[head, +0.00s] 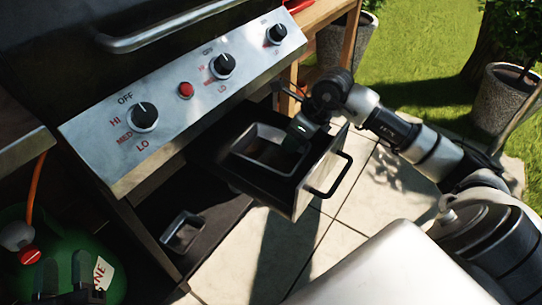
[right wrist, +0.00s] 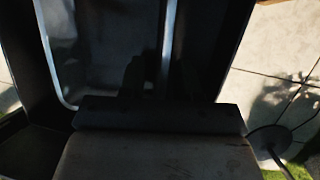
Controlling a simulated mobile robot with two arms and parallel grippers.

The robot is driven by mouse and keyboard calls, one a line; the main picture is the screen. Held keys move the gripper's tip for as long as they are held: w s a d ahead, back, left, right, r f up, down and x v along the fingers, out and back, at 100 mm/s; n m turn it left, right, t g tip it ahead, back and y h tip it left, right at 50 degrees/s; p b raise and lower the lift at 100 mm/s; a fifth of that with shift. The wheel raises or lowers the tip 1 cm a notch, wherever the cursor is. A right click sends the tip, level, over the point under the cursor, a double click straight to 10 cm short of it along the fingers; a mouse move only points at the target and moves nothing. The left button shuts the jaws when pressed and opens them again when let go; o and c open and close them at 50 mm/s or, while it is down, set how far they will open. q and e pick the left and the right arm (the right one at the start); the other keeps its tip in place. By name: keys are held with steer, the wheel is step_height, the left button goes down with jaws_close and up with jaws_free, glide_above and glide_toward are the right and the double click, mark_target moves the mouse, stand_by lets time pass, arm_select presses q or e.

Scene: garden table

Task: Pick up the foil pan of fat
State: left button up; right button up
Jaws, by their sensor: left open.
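The foil pan (head: 246,134) sits in a black pulled-out drawer (head: 303,193) under the grill, with dark contents inside. My right gripper (head: 297,138) reaches down at the pan's right side; its fingertips are hard to make out. In the right wrist view the pan's silver rim (right wrist: 48,62) runs along the left and another rim stretch passes up the middle. Dark finger shapes (right wrist: 149,80) show near that middle rim, too dark to tell whether they grip it. My left gripper (head: 66,275) is open and empty at the lower left, in front of the green gas bottle.
A second small metal-rimmed pan (head: 181,231) lies lower, on a dark surface beneath the grill. The drawer handle (head: 329,178) sticks out to the right. The grill's knob panel (head: 185,92) overhangs behind. A gas bottle (head: 115,262) stands at left; paving (head: 300,245) is open in front.

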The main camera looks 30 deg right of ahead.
jaws_close()
steer(key=shift+r, duration=0.15)
